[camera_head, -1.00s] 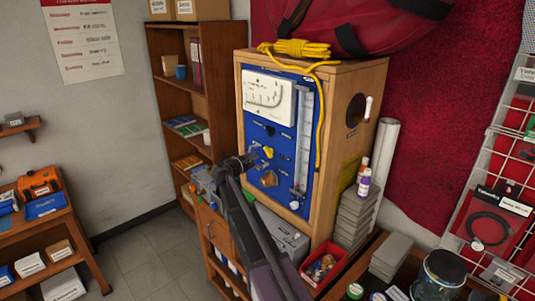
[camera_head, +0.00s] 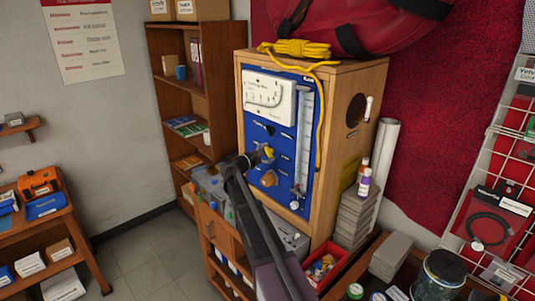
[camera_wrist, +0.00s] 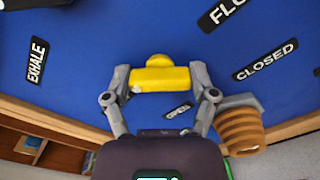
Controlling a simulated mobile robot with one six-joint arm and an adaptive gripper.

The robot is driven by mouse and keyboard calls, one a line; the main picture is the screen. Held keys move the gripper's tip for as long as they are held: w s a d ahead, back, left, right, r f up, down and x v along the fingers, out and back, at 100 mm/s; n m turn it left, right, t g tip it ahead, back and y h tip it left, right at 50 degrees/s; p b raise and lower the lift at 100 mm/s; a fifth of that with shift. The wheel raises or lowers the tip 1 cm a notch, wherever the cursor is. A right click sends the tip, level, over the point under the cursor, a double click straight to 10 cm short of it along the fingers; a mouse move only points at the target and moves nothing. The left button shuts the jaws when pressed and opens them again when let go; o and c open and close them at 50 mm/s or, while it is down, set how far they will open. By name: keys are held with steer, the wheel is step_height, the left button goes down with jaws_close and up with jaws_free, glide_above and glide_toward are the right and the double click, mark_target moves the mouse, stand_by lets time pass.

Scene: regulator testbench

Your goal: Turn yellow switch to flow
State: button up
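The yellow switch (camera_wrist: 160,79) is on the blue panel (camera_wrist: 75,55), between my gripper's fingers in the wrist view. My gripper (camera_wrist: 161,83) has its fingers spread to either side of the yellow bar, close to its two ends. I cannot tell whether they press on it. In the head view my gripper (camera_head: 249,160) is at the panel, just left of the yellow switch (camera_head: 268,152). A label cut off as "FLO" (camera_wrist: 228,10) is at the upper right. A "CLOSED" label (camera_wrist: 265,60) is at the right, and a small "OPEN" label (camera_wrist: 178,110) is below the switch.
An orange ribbed knob (camera_wrist: 240,128) is close to my right finger. An "EXHALE" label (camera_wrist: 36,60) is at left. The wooden case (camera_head: 345,150) frames the panel, with a yellow rope (camera_head: 295,47) on top and hanging down. Grey boxes (camera_head: 355,215) stand to its right.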

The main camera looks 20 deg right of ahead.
steer(key=shift+m, duration=0.3)
steer(key=m, duration=0.3)
steer(key=shift+m, duration=0.4)
steer(key=m, duration=0.4)
steer(key=shift+m, duration=0.3)
steer(key=m, duration=0.4)
steer(key=shift+m, duration=2.5)
steer(key=o, duration=1)
steer(key=shift+d, duration=0.1)
steer(key=shift+o, duration=0.2)
steer(key=shift+a, duration=0.2)
